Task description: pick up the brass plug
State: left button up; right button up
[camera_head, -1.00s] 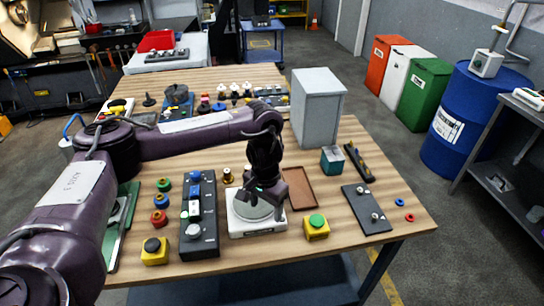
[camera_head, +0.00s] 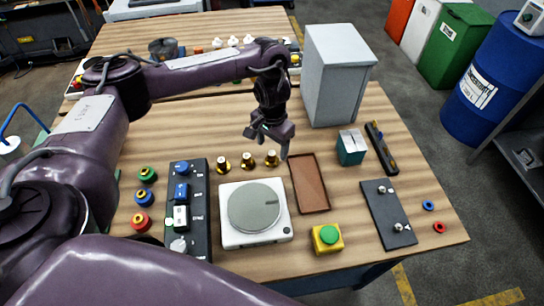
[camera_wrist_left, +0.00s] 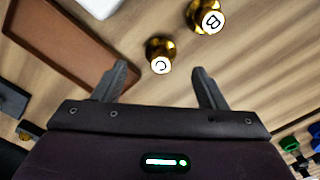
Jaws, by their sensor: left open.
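Several small brass plugs stand upright in a row on the wooden table: a left one (camera_head: 221,163), a middle one (camera_head: 247,161) and a right one (camera_head: 272,158). In the left wrist view one plug marked C (camera_wrist_left: 160,53) lies just beyond the gap between my fingertips, and one marked B (camera_wrist_left: 208,17) is farther up and to the right. My left gripper (camera_head: 267,145) is open and empty, close above the right plug in the head view; its fingers also show in the left wrist view (camera_wrist_left: 161,78). My right gripper is not in view.
A white scale (camera_head: 284,232) with a round grey plate stands in front of the plugs. A brown tray (camera_head: 310,185) lies just right of them. A grey box (camera_head: 335,80) stands behind. A dark control strip (camera_head: 199,225) is at left.

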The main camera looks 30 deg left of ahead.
aim_at(272, 153)
pick_arm(q)
notch_tip(272, 153, down, 5)
jog(key=shift+r+b, duration=0.1)
jog(key=shift+b, duration=0.4)
jog(key=shift+f, duration=0.2)
jog(key=c, duration=0.8)
jog(key=shift+r, duration=0.1)
jog(key=shift+c, duration=1.3)
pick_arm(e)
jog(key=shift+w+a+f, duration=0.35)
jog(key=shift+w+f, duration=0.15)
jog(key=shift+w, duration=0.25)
